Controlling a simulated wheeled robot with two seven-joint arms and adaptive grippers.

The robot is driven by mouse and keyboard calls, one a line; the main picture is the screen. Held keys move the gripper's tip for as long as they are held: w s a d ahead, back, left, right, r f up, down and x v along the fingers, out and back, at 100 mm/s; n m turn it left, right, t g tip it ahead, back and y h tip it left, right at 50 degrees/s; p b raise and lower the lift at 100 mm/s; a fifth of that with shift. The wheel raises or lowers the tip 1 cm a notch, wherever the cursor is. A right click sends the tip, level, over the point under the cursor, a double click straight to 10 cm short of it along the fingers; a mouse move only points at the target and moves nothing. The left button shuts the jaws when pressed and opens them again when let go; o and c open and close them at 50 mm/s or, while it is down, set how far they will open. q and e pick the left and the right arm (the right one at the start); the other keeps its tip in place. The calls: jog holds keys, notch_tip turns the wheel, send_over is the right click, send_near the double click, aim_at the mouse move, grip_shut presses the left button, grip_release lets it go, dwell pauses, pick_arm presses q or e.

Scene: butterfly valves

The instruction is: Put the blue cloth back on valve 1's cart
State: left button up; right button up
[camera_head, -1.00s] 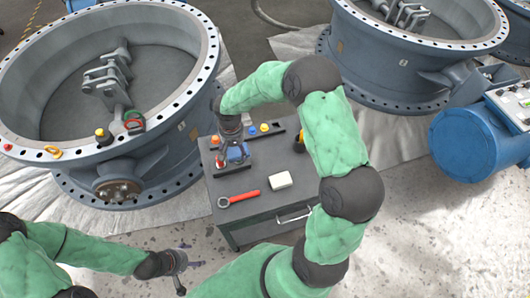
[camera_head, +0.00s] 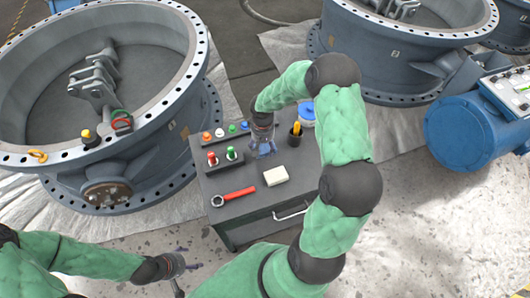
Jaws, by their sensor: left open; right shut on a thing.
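The grey cart (camera_head: 232,222) stands beside the large valve (camera_head: 150,165) at left. My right gripper (camera_head: 265,152) is low over the middle of the cart top, pointing down. It is shut on a small bit of blue, taken as the blue cloth (camera_head: 266,148); the gripper mostly hides it. I cannot tell whether the cloth touches the cart top. My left gripper (camera_head: 188,266) is open and empty, low over the floor in front of the cart.
A second valve (camera_head: 400,60) and a blue tank (camera_head: 460,133) stand at right.

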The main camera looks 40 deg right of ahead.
aim_at(265, 147)
jog(key=shift+s+d+f, duration=0.1)
jog(key=shift+d+f, duration=0.1)
jog(key=shift+f, duration=0.05)
jog(key=shift+d+f+b, duration=0.2)
jog(key=shift+f+b, duration=0.75)
jog(key=shift+f, duration=0.8)
jog(key=shift+f, duration=0.2)
jog(key=o, duration=1.2)
jog(key=shift+r, duration=0.1)
jog(key=shift+r, duration=0.2)
notch_tip(265, 147, up, 12)
jog(key=p, duration=0.4)
jog(key=shift+f, duration=0.1)
